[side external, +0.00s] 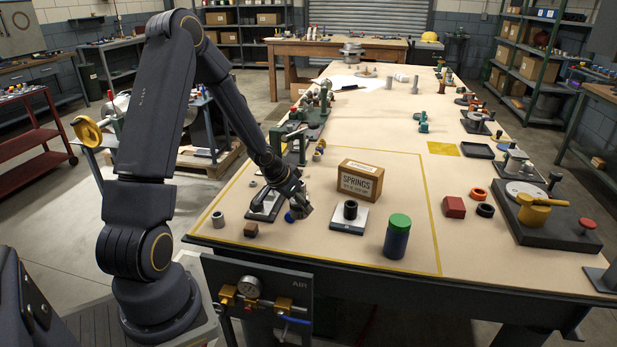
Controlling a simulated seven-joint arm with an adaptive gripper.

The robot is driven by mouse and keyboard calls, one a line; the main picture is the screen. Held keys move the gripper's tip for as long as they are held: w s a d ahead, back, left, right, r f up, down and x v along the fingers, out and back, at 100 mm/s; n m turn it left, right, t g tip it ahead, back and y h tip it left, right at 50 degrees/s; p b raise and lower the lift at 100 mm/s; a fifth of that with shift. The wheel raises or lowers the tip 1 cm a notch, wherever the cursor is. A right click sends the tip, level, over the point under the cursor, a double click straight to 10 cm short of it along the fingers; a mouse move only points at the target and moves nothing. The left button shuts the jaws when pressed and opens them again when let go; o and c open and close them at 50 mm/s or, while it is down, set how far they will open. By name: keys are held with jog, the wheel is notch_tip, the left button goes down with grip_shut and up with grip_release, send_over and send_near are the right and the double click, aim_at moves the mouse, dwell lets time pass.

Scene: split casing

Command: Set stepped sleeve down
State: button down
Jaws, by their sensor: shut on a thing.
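My gripper (303,209) is low over the near left part of the table, inside the yellow outline. It is shut on a part, taken to be the stepped sleeve, which is small, dark and mostly hidden by the fingers. I cannot tell whether the part touches the table. A small blue piece (290,217) shows right beside the fingertips. A light plate (262,207) lies just left of the gripper, partly behind it. To the right, a dark hollow cylinder (350,209) stands upright on another light plate (346,226).
A SPRINGS box (360,182) stands behind the right plate. A blue jar with a green lid (397,236) stands to its right. A grey hollow cylinder (218,219) and a brown block (251,230) are at the left. Bare table lies between jar and yellow line.

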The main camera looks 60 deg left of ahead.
jog(key=s+a+r+n+g+y, duration=0.1)
jog(key=s+a+r+n+y, duration=0.1)
jog(key=s+a+n, duration=0.6)
jog(key=s+a+r+n+g+y, duration=0.2)
jog(key=s+a, duration=0.5)
jog(key=s, duration=0.4)
jog(key=w+a+f, duration=0.4)
jog(key=a, duration=0.1)
jog(key=w+a+f, duration=0.5)
jog(key=shift+f, duration=0.3)
jog(key=shift+w+f, duration=0.1)
jog(key=shift+f, duration=1.6)
jog(key=shift+f, duration=0.1)
jog(key=shift+c, duration=2.1)
grip_release()
jog(key=shift+f, duration=0.15)
